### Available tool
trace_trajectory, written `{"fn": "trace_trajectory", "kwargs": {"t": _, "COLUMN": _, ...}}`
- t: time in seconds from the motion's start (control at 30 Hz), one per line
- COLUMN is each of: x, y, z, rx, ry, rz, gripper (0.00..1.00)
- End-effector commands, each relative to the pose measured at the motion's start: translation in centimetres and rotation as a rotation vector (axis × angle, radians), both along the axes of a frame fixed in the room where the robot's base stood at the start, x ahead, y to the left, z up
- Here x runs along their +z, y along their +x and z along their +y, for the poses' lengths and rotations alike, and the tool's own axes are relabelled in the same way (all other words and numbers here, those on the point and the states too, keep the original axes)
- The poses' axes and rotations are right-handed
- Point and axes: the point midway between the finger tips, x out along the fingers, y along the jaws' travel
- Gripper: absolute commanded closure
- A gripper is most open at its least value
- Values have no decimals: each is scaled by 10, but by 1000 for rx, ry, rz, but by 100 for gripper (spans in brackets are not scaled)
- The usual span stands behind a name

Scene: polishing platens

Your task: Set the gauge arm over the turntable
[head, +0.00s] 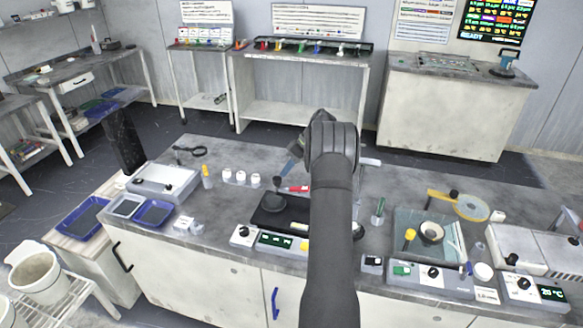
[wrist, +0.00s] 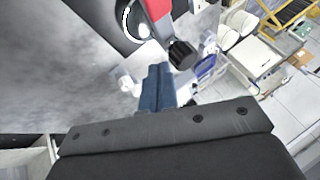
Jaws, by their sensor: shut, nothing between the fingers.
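A red part (head: 298,189), likely the gauge arm, lies at the rear right of a black base on the bench in the head view. In the wrist view a red bar (wrist: 157,8) ends in a black knob (wrist: 182,54). The black base (head: 272,222) carries a small dark round piece; I cannot tell whether this is the turntable, and my arm hides its right side. My gripper (head: 286,168) is above and behind the red part, pointing down-left. Its blue fingers (wrist: 157,88) are shut and empty, apart from the knob.
White jars (head: 240,177) and a yellow-topped bottle (head: 207,176) stand left of the base. Blue trays (head: 155,213) are at the bench's left. The rear left bench top is fairly clear.

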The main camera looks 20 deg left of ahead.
Motion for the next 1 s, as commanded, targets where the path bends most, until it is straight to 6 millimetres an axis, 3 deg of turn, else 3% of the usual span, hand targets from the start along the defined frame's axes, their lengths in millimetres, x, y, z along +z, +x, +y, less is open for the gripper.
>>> {"fn": "trace_trajectory", "kwargs": {"t": 0.77, "x": -1, "y": -11, "z": 3, "rx": 86, "ry": 0, "rz": 2, "gripper": 100}}
{"fn": "trace_trajectory", "kwargs": {"t": 1.0, "x": 18, "y": -2, "z": -7, "rx": 86, "ry": 1, "rz": -2, "gripper": 100}}
